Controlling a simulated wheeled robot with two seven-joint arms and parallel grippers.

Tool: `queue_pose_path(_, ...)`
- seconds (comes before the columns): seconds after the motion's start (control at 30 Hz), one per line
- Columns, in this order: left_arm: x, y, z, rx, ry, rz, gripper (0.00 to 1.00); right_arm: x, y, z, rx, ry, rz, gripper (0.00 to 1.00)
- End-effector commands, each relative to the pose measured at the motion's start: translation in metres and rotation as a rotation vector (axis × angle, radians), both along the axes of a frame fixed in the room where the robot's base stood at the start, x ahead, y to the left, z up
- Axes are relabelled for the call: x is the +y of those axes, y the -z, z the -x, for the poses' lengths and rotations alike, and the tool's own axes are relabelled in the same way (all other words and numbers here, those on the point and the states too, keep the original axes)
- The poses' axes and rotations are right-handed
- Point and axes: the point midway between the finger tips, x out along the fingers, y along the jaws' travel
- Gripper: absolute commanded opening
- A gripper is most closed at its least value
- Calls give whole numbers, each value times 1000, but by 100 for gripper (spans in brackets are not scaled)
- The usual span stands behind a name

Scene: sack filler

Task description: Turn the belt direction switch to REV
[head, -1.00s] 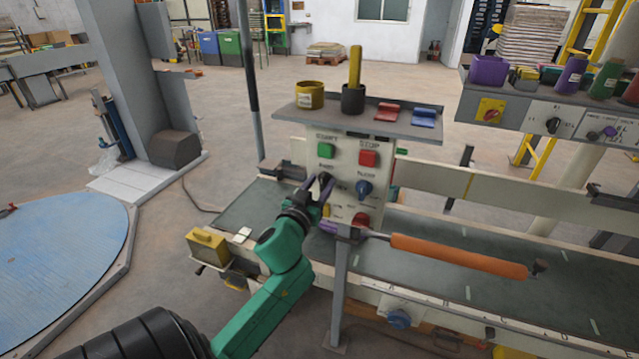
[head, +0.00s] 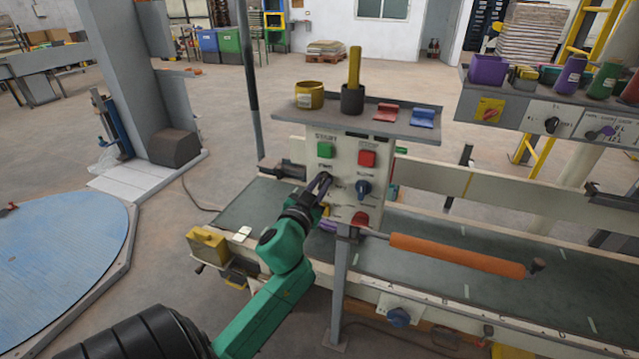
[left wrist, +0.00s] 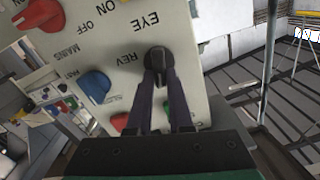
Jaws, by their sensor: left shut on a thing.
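The belt direction switch is a black rotary knob (left wrist: 158,62) on the cream control panel (head: 343,150). In the left wrist view the panel's lettering is upside down, with REV printed just left of the knob. My left gripper (head: 323,182) reaches the panel's left side below the green button. In the left wrist view its two dark fingers (left wrist: 165,84) are shut on the knob, one on each side. The fingers partly cover the knob, and I cannot tell exactly where its pointer stands. My right gripper is out of view.
A blue knob (head: 364,188), green button (head: 325,150), red button (head: 367,158) and red switch (head: 360,219) sit close by on the panel. A shelf (head: 370,121) with cups overhangs it. An orange roller handle (head: 457,256) extends to the lower right.

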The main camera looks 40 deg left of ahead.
Motion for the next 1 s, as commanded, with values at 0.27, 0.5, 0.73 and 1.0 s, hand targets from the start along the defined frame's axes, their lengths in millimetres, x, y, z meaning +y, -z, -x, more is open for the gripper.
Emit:
queue_pose_path(0.27, -3, 1, -1, 86, -1, -239, 0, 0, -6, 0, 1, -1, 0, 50)
queue_pose_path(0.5, -5, 3, -2, 161, 0, -457, 0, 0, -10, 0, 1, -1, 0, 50)
queue_pose_path(0.73, -6, 5, -2, 234, 0, -663, 0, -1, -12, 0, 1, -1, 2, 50)
queue_pose_path(1.0, -8, 7, -3, 317, 0, -904, 0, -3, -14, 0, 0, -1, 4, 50)
